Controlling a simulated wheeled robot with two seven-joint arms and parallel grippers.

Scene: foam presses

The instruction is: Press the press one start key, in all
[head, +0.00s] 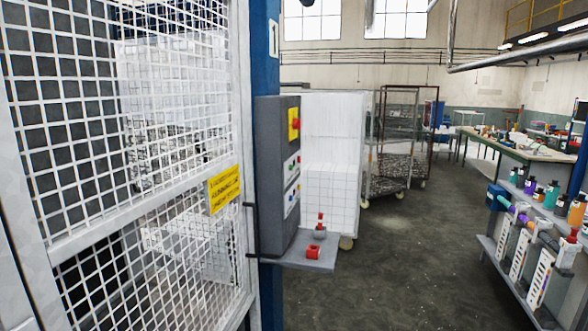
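The box's button face is seen at a steep slant. It has a red knob on a yellow plate (293,123) at the top and two pale panels with small coloured buttons (291,183) below. Some buttons look green, blue and red; which is the start key I cannot tell from the labels. Neither of my grippers is in view.
A mesh guard door (120,150) with a yellow sign (223,189) fills the left. A grey shelf (318,262) with small red items juts out below the box. White foam blocks (330,150) stand behind. A rack with bottles (530,230) is at right. The floor between is clear.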

